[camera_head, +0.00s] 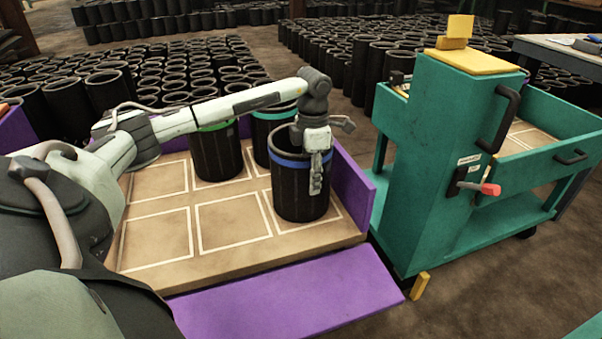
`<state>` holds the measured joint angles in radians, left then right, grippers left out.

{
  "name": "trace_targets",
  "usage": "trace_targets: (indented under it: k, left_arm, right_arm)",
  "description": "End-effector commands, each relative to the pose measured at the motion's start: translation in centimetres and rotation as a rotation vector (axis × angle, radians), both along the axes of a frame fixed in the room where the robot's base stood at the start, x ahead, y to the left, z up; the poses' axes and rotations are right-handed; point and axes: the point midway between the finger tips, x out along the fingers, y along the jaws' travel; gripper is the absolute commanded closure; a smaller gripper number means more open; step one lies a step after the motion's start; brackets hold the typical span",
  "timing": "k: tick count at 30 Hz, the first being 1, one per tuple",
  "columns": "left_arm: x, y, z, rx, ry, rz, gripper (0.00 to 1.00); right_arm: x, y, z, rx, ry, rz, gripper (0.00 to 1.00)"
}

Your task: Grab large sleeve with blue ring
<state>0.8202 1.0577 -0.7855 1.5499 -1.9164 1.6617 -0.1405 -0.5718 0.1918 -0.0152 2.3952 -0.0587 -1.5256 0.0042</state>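The large black sleeve with a blue ring (289,162) stands upright in the front right marked square of the tan platform (190,267). My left gripper (316,187) points down at the right part of this sleeve's rim, its visible finger overlapping the ring and outer wall. I cannot tell whether it touches the sleeve, or whether a second finger is hidden behind or inside it. A black sleeve with a green ring (216,155) stands behind to the left. Another with a teal ring (272,115) stands behind it, partly covered by my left arm. My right gripper is not in view.
Purple panels edge the platform at the right (351,182) and front (290,295). A teal cart (430,150) with black handles and a red-tipped lever stands close on the right. Many plain black sleeves fill the floor behind. The platform's front left squares are empty.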

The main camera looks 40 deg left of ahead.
Motion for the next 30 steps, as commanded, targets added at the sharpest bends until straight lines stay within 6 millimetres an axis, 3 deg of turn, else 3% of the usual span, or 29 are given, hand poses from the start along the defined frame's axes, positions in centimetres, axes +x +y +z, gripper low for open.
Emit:
trace_targets:
  k: [3, 11, 18, 30]
  left_arm:
    - [-0.04, -0.07, -1.11, -0.001, 0.002, -0.001, 0.69]
    - [0.01, -0.07, -1.24, -0.001, 0.0, -0.001, 0.7]
    - [0.01, -0.07, -1.22, 0.0, -0.001, -0.001, 1.0]
    - [0.01, -0.06, -1.19, 0.0, -0.001, -0.001, 1.0]
  right_arm:
    - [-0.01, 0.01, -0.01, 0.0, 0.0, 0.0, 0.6]
    - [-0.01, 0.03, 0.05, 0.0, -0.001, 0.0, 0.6]
    - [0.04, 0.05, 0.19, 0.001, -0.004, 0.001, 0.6]
    - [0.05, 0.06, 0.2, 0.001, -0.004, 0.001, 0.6]
